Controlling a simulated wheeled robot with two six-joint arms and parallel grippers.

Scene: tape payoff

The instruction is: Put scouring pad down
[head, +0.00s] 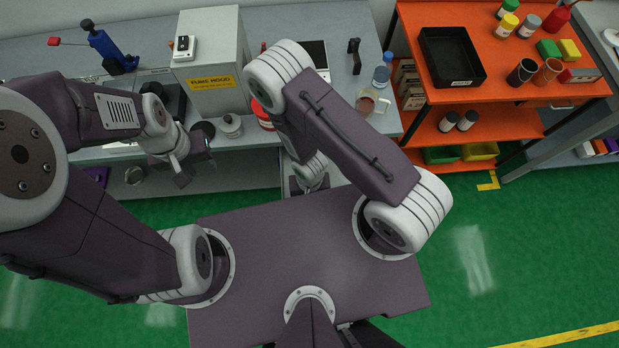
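I cannot make out a scouring pad anywhere in the head view. My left gripper (196,170) is at the front edge of the grey bench, below the fume hood. Its fingers are dark and small, and I cannot tell whether they are open or hold anything. My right gripper (312,187) points down in front of the bench, at the far edge of my base. My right arm hides much of it, and its fingers are too small to read.
The grey bench (345,75) carries a fume hood (212,75), a blue microscope-like stand (108,46), a beaker (367,101) and a bottle (381,77). At the right, an orange shelf unit (500,82) holds a black tray (451,56) and several jars. Green floor is clear at right.

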